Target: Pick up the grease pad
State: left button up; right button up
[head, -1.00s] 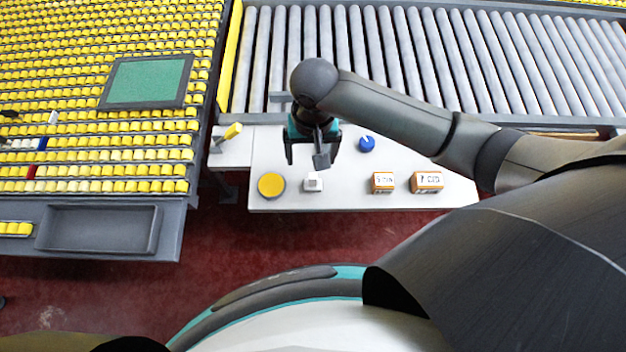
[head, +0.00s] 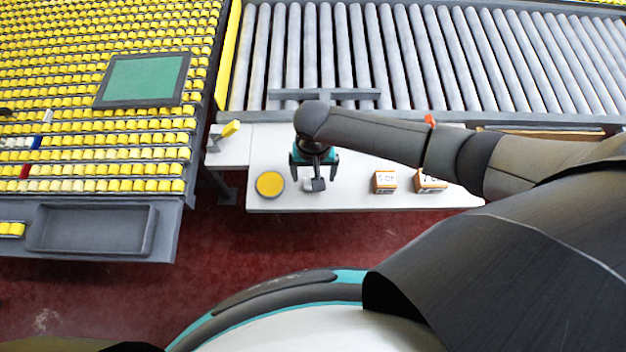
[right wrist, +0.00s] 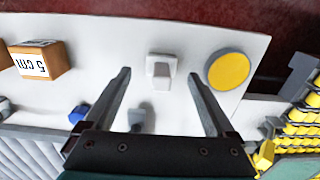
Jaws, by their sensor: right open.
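A round yellow pad in a grey rim, which I take to be the grease pad (head: 270,184), lies flat near the front left corner of the white table (head: 330,199). It also shows in the right wrist view (right wrist: 229,69), right of the jaws and outside them. My right gripper (head: 307,180) is open and empty, right of the pad and pointing down. In the right wrist view its fingers (right wrist: 160,76) straddle, in the picture, a small white block (right wrist: 161,69). I cannot tell the height above it. My left gripper is not in view.
Two orange and white boxes (head: 385,182) (head: 431,181) stand right of the gripper. A blue object (right wrist: 79,114) lies on the table, hidden in the head view. A yellow-tipped item (head: 230,129) is at the left. Rollers (head: 330,60) run behind; a rack of yellow spools (head: 60,90) stands left.

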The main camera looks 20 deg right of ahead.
notch_tip(320, 180, down, 3)
jog(key=shift+f+b, duration=0.2)
jog(key=shift+b, duration=0.2)
grip_shut()
dwell(0.5)
